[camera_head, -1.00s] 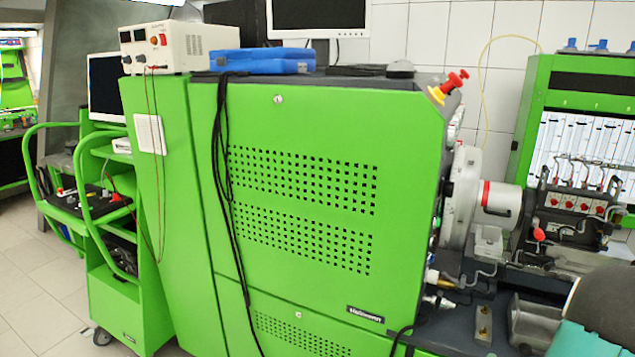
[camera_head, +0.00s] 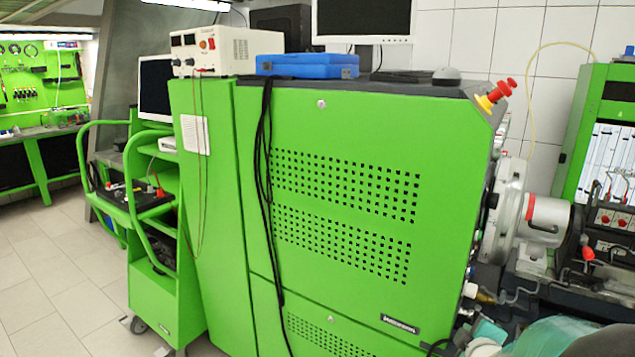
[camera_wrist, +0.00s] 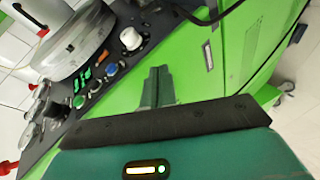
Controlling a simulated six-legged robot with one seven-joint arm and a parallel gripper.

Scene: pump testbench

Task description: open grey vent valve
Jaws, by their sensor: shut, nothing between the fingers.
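I cannot pick out the grey vent valve for certain in either view. In the wrist view, my gripper (camera_wrist: 158,88) is shut and empty, its fingers together in front of the green housing. The dark control panel (camera_wrist: 105,62) lies up and left of the fingers, apart from them. It carries a white knob (camera_wrist: 130,38), a blue button (camera_wrist: 112,68) and several green and dark buttons. In the head view, the green pump testbench (camera_head: 345,140) fills the middle, its control side seen edge-on at the right. Teal parts of my arm show at the bottom right; the fingertips are not clear there.
A red and yellow emergency stop (camera_head: 497,95) sits on the bench's top right corner. Black cables (camera_head: 265,190) hang down the front. A green trolley (camera_head: 165,290) stands at left. Tiled floor (camera_head: 50,260) is free at the far left. Pump fittings crowd the right side.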

